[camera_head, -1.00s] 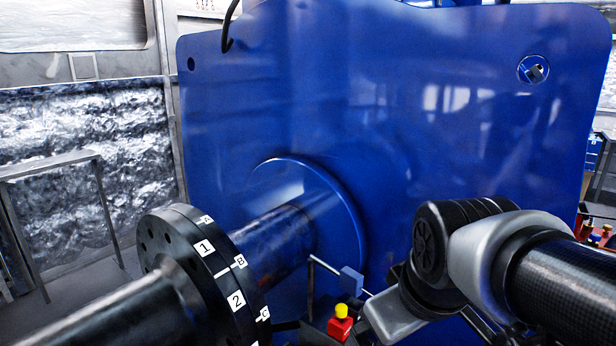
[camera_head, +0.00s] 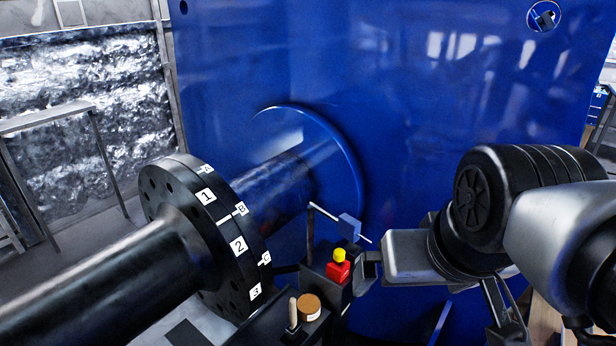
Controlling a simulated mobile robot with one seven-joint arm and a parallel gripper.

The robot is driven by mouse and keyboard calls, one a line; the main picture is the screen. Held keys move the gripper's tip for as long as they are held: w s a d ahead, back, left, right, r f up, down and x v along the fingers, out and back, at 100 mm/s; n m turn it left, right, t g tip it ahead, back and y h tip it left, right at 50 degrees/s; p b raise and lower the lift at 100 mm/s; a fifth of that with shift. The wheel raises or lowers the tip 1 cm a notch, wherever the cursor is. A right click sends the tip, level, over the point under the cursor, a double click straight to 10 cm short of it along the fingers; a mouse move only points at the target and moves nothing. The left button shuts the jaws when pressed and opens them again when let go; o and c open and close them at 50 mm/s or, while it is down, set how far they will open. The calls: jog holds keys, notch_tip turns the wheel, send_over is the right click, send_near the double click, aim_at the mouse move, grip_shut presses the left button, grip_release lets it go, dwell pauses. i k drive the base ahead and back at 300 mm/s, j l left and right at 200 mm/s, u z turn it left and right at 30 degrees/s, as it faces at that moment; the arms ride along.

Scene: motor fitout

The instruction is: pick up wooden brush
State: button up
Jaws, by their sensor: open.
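A pale wooden handle (camera_head: 293,313), which looks like the wooden brush, stands upright near the bottom of the head view. Its lower end is hidden in or behind a dark tray (camera_head: 262,328). My gripper (camera_head: 369,268) is at the left end of my arm, to the right of and above the handle. It is open, apart from the handle, and seen small and side-on, so its fingers are hard to make out.
A round tan-lidded jar (camera_head: 309,306) stands right beside the handle. A red bottle with a yellow cap (camera_head: 339,266) stands close to my gripper. A numbered black flange (camera_head: 205,235) on a shaft is at left. A large blue panel (camera_head: 400,110) rises behind.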

aim_at(293, 309)
jog(key=j+u, duration=0.15)
jog(key=k+j+u, duration=0.1)
jog(key=j, duration=0.3)
jog(key=l+u, duration=0.5)
jog(key=l, duration=0.3)
jog(key=j+z, duration=0.2)
